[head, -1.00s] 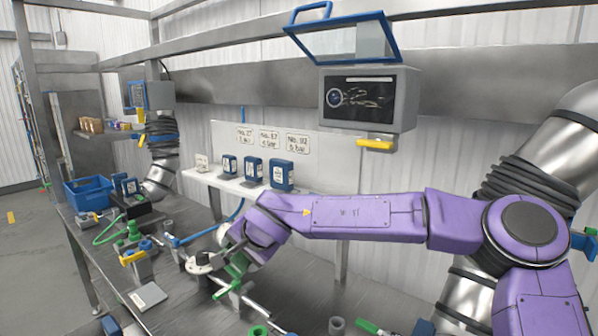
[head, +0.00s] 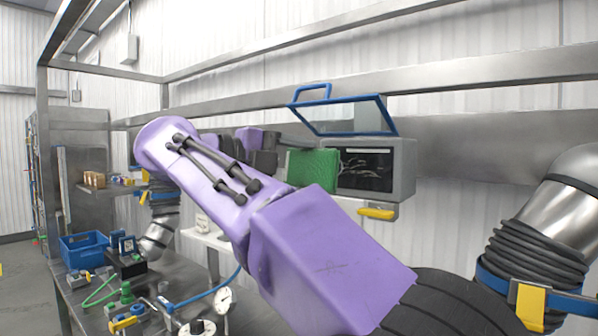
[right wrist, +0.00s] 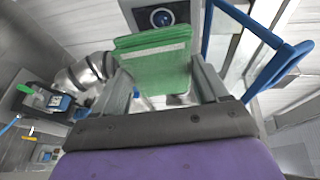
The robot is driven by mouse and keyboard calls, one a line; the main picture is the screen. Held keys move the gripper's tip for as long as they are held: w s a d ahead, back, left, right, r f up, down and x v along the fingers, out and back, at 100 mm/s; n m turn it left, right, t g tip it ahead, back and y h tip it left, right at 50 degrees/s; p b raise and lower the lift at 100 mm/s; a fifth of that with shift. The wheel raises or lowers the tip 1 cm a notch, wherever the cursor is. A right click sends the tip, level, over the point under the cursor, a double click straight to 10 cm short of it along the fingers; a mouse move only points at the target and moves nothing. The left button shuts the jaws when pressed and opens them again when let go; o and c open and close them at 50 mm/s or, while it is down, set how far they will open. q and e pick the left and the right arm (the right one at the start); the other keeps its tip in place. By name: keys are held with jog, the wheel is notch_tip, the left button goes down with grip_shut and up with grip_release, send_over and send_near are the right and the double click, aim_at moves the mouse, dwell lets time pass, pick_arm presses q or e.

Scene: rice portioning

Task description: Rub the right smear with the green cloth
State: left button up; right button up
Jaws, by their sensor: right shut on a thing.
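The green cloth (head: 312,171) is a folded pad in my right gripper (head: 284,148), held upright in front of the left part of the dark screen (head: 368,188) on a grey box. Pale scribbled smear marks (head: 364,166) show on the screen to the right of the cloth. The cloth hides the screen's left side. In the right wrist view, the cloth (right wrist: 152,62) sits between the two fingers, with a round blue-ringed lens (right wrist: 162,17) beyond it. I cannot tell whether the cloth touches the screen. My left gripper is not in view.
A blue-framed flap (head: 343,131) stands open above the screen, close on the right in the right wrist view (right wrist: 270,72). A yellow handle (head: 377,213) sits below the box. The bench at lower left holds a blue bin (head: 84,247) and valve fittings (head: 126,300).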

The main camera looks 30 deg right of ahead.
aim_at(320, 169)
jog(key=shift+s+d+f+m+h, duration=0.1)
jog(key=shift+s+f+m+h, duration=0.2)
jog(key=shift+h, duration=0.2)
jog(key=shift+w+d+h, duration=0.2)
jog(key=shift+d+h, duration=0.1)
jog(key=d, duration=0.1)
jog(key=w+d, duration=0.1)
jog(key=d, duration=0.1)
jog(key=w+d+b, duration=0.1)
jog(key=shift+d+f, duration=0.1)
jog(key=shift+d, duration=0.15)
jog(key=shift+w+d, duration=0.1)
jog(key=shift+d, duration=0.2)
jog(key=shift+w+d, duration=0.3)
jog(key=shift+d, duration=0.45)
